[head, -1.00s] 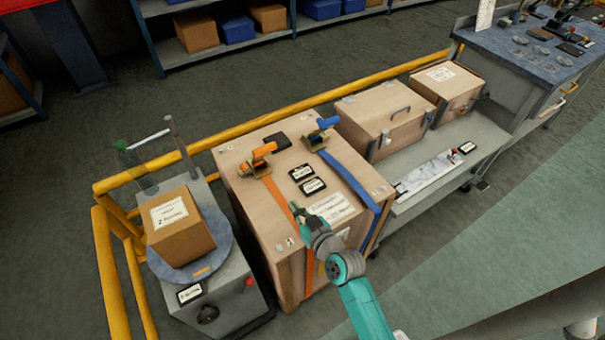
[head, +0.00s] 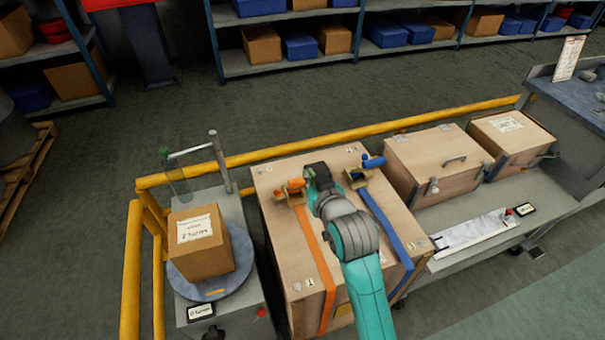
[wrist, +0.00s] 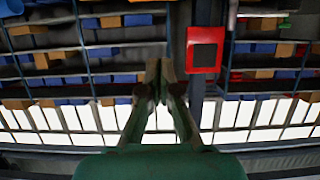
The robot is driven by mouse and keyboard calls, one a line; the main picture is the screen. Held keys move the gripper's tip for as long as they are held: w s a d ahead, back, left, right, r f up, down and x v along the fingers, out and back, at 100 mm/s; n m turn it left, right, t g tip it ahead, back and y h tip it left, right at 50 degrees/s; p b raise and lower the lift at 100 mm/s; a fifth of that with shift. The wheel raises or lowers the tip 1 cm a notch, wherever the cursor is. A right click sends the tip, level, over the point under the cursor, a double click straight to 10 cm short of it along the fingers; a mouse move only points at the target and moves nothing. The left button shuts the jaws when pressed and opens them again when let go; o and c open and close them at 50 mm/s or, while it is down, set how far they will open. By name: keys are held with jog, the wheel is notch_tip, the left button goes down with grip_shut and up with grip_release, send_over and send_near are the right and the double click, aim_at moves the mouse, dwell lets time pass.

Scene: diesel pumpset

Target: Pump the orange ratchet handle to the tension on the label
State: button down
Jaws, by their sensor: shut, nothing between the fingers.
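The orange ratchet handle (head: 293,184) sits on top of the large wooden crate (head: 275,232), on its left side. An orange strap (head: 318,260) runs from it towards the near edge and down the front. My gripper (head: 318,170) is above the crate top, just right of the orange handle in the picture; I cannot tell the exact gap. In the wrist view my gripper (wrist: 160,68) has its fingers together and empty, facing distant shelves. The small dark displays and the white label on the crate top are hidden behind my arm.
A blue ratchet (head: 370,163) with a blue strap (head: 392,222) is on the crate's right side. A cardboard box (head: 205,255) stands on a turntable at left. A yellow rail (head: 270,157) runs behind. Smaller crates (head: 440,180) stand right.

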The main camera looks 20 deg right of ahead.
aim_at(301, 180)
jog(key=x, duration=1)
jog(key=shift+s+f, duration=0.75)
jog(key=shift+f, duration=0.15)
jog(key=shift+s+f, duration=0.55)
jog(key=shift+f, duration=0.15)
